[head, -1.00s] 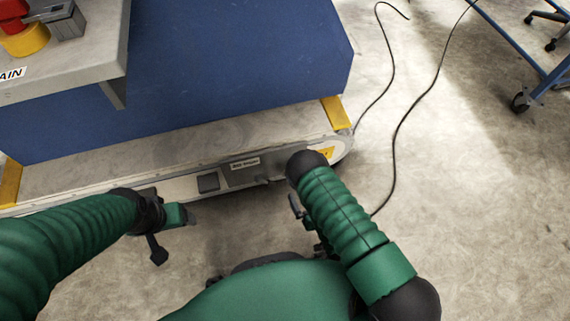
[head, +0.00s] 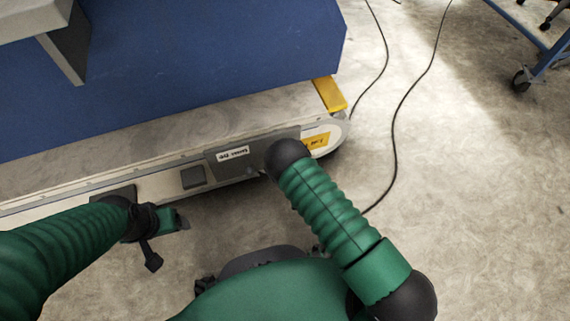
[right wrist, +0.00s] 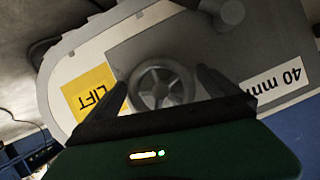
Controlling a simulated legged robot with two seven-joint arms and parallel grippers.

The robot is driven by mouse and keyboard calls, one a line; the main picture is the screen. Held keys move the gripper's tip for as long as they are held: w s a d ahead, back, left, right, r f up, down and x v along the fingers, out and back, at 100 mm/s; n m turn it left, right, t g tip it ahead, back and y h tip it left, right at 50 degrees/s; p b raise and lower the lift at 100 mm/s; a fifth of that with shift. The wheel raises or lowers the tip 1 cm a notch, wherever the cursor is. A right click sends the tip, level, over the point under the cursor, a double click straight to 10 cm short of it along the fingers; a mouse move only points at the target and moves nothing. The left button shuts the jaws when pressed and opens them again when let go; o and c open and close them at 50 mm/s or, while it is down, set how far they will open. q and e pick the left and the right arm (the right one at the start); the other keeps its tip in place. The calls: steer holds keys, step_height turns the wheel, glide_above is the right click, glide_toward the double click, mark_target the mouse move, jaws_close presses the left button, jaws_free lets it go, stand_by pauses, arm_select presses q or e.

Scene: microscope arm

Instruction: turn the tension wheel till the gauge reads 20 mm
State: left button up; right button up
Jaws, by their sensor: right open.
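In the right wrist view the tension wheel (right wrist: 161,88), a small grey spoked handwheel, sits on the grey panel on the end of the machine's side. My right gripper (right wrist: 162,78) is open, with one dark finger on each side of the wheel; whether they touch the rim I cannot tell. A white label (right wrist: 276,82) reading "40 mm" is to the right of the wheel; I see no pointer on it. In the head view my right forearm hides the wheel and right gripper. My left gripper (head: 176,219) hangs beside the conveyor side, its jaws unclear.
A yellow LIFT label (right wrist: 93,91) is left of the wheel. In the head view the long conveyor frame (head: 90,198) runs below a large blue panel (head: 210,70). Black cables (head: 395,130) lie on the floor at right, near a blue cart (head: 540,55). The right floor is mostly clear.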

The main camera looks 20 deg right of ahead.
steer(key=shift+w, duration=0.1)
steer(key=c, duration=1.3)
steer(key=shift+c, duration=0.2)
